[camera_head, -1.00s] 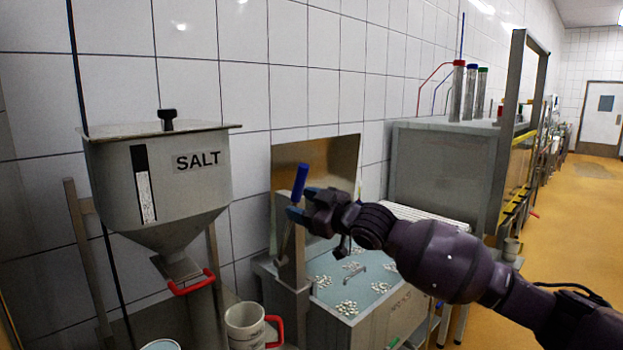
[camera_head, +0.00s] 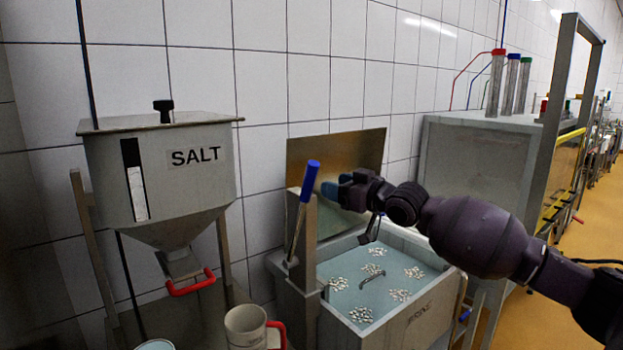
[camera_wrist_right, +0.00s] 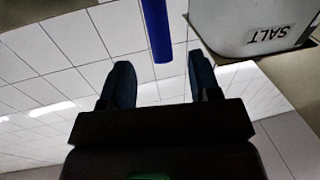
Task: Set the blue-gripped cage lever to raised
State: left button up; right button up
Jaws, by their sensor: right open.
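The cage lever is a metal rod with a blue grip (camera_head: 310,180) at its top, mounted on a grey post (camera_head: 304,235) beside the tank. The rod points up and leans slightly right in the head view. My right gripper (camera_head: 328,190) is open, just right of the blue grip. In the right wrist view the blue grip (camera_wrist_right: 157,28) shows ahead of the open fingers (camera_wrist_right: 160,85), in line with the space between them. No contact shows. My left gripper is in neither view.
A tank (camera_head: 398,340) with liquid and clusters of white pieces stands below my right arm. A SALT hopper (camera_head: 165,190) with a red handle is at the left. A grey pitcher (camera_head: 245,328) with a red handle stands at the bottom. A tiled wall (camera_head: 310,60) closes the back.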

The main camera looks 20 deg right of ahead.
aim_at(315, 180)
jog(key=x, duration=0.8)
jog(key=shift+w+a, duration=0.1)
jog(key=shift+w, duration=0.25)
grip_shut()
